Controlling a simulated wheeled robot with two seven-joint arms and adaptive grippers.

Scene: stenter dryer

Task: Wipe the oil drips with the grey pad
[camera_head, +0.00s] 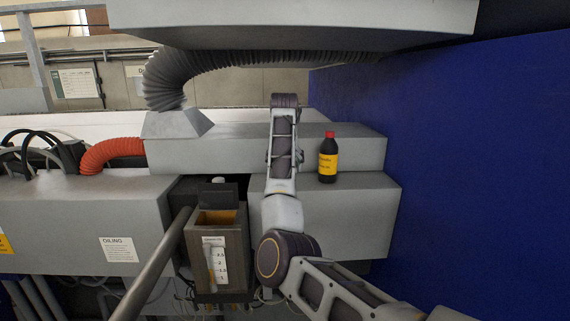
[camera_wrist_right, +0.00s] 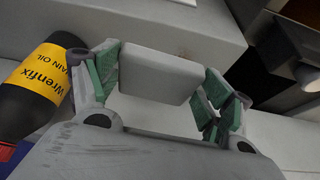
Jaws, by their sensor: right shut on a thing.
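The grey pad (camera_wrist_right: 158,72) is a pale, rounded block held between the green-lined fingers of my right gripper (camera_wrist_right: 160,75). A small faint brownish mark (camera_wrist_right: 184,52), possibly an oil drip, shows on the grey surface just beyond the pad in the right wrist view. Other drips cannot be made out. In the head view my right arm reaches up over the grey machine ledge (camera_head: 350,150), and its gripper and the pad are hidden there. My left gripper is not in view.
A dark oil bottle (camera_head: 327,163) with a yellow label and red cap stands on the ledge, right of my arm; it also shows close beside the gripper in the right wrist view (camera_wrist_right: 32,88). An open oil box (camera_head: 232,250) with a gauge sits below. A blue wall (camera_head: 470,170) bounds the right.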

